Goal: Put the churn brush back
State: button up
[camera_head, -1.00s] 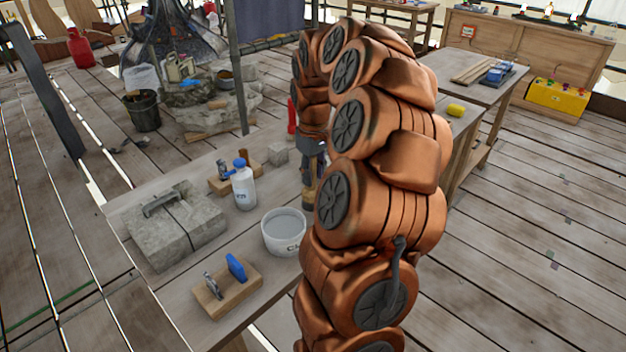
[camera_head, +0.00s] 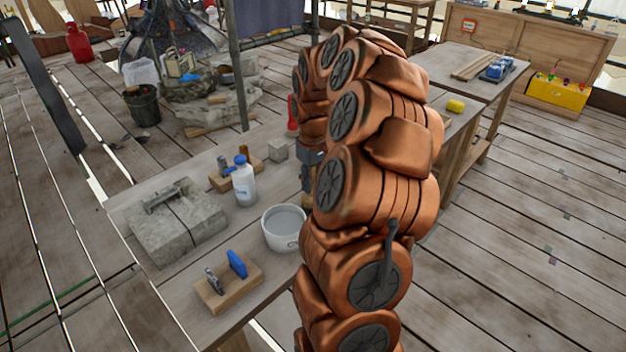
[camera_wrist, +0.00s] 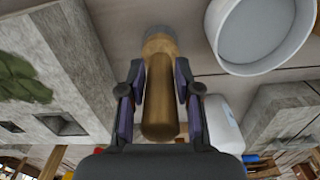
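The churn brush (camera_wrist: 160,95) has a round wooden handle and a paler, greyish end at the top of the wrist view. My gripper (camera_wrist: 160,85) has its dark, purple-padded fingers on both sides of the handle and looks shut on it. The handle's near end points back toward the palm.
On the bench are a white bottle with a blue cap (camera_head: 244,186), a stone block with a handle (camera_head: 175,235), a wooden block holding tools (camera_head: 230,288) and a small grey cube (camera_head: 278,151). A yellow sponge (camera_head: 455,106) lies on the bench beyond my arm.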

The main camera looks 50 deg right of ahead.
jog(key=o, duration=0.3)
jog(key=shift+o, duration=0.2)
jog(key=shift+r, duration=0.1)
notch_tip(320, 180, up, 12)
jog(key=shift+a+r+b, duration=0.1)
jog(key=shift+b, duration=1)
jog(key=s+a+f+n, duration=0.1)
jog(key=s+a, duration=0.2)
jog(key=a, duration=0.8)
jog(key=s+a+f+n, duration=0.1)
jog(key=s+a, duration=0.2)
jog(key=a, duration=0.8)
jog(key=s+a+f+g, duration=0.1)
jog(key=s+a+f, duration=0.3)
jog(key=s, duration=0.4)
jog(key=s+a+f, duration=0.4)
jog(key=s+a, duration=0.2)
jog(key=s, duration=0.3)
jog(key=shift+a+m+g, duration=0.15)
jog(key=shift+m+g, duration=0.25)
